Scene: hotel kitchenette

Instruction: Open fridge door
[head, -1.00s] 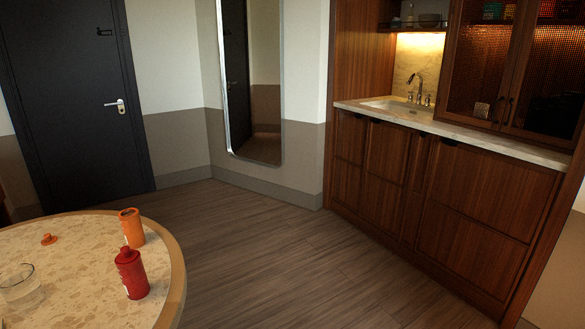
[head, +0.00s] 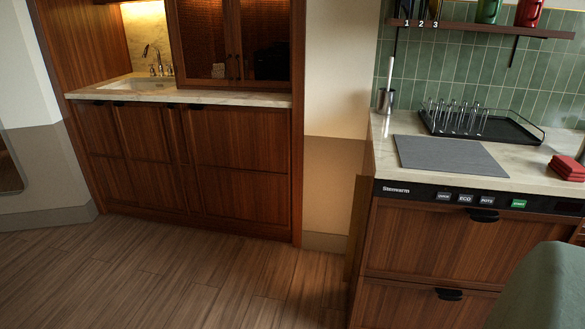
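No door in view is plainly marked as a fridge. Wood-fronted cabinets (head: 190,155) stand below the sink counter at the left, with dark pulls along their top edge, and all their fronts look shut. At the right is a wood-fronted appliance (head: 460,240) with a black control strip (head: 420,194) and a dark handle (head: 483,215); its front is shut. I cannot tell whether one of these panels hides the fridge. My gripper is not in view.
The wooden floor (head: 200,265) before the cabinets is clear. A green-grey rounded object (head: 545,290) fills the lower right corner. The right counter holds a grey mat (head: 450,158), a black drying rack (head: 485,125) and a red stack (head: 567,167). Glass-door cupboards (head: 240,40) stand above the left counter.

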